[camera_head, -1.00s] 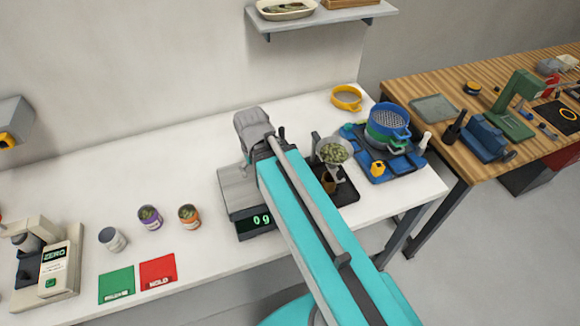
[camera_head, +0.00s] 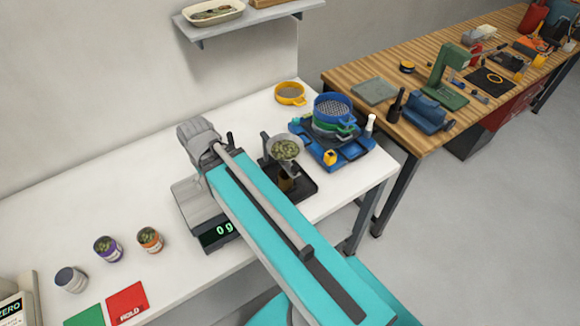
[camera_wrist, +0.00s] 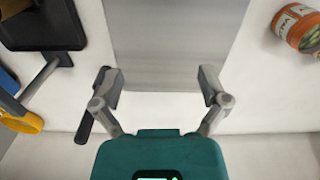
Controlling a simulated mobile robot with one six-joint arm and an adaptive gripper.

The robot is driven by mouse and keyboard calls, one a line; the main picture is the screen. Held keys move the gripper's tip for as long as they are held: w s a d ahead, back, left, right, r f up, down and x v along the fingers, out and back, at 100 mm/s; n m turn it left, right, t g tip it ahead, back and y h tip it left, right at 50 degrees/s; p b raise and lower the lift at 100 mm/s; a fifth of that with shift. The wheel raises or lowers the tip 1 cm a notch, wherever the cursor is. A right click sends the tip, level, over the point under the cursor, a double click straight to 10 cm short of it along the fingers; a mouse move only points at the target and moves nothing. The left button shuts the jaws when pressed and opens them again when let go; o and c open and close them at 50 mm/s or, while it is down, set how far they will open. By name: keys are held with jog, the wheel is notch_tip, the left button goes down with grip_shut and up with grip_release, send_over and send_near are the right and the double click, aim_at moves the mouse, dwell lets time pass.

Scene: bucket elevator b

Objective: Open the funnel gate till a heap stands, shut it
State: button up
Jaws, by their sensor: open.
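The funnel (camera_head: 286,148), filled with green pellet-like bits, stands on a post over a black tray (camera_head: 303,187), right of my arm in the head view.
Several cups stand left of the scale, including a purple one (camera_head: 109,249) and an orange one (camera_head: 150,240). Green and red cards lie in front. Blue sieves (camera_head: 334,112) on a blue tray are right of the funnel. A dark stick (camera_wrist: 90,118) stands near my left finger.

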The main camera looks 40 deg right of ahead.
jog(key=shift+f+b, duration=0.3)
jog(key=shift+f, duration=0.05)
jog(key=shift+c, duration=0.6)
jog(key=shift+f+b, duration=0.55)
jog(key=shift+f, duration=0.05)
jog(key=shift+r, duration=0.1)
jog(key=shift+c, duration=1)
